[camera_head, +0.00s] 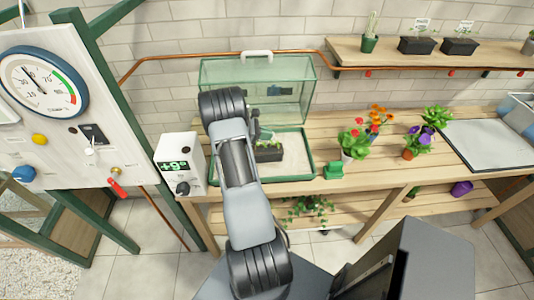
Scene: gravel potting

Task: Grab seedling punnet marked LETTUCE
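A black punnet (268,153) with green seedlings sits on the pale bed of the glass case, partly hidden by my arm; I see no readable label on it. Two more black punnets, a left one (417,46) and a right one (459,47), stand on the wall shelf with small white tags too small to read. I cannot tell which is marked LETTUCE. My arm reaches over the case's front. My gripper (262,134) is mostly hidden behind the arm, close to the punnet in the case; its fingers cannot be made out.
The green-framed glass case (309,165) has its lid (219,72) raised. A white box with a green display (178,165) stands left of it. Flower pots (356,145) and a small green object (334,171) are on the wooden bench (318,124). A grey tray (490,142) lies at right.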

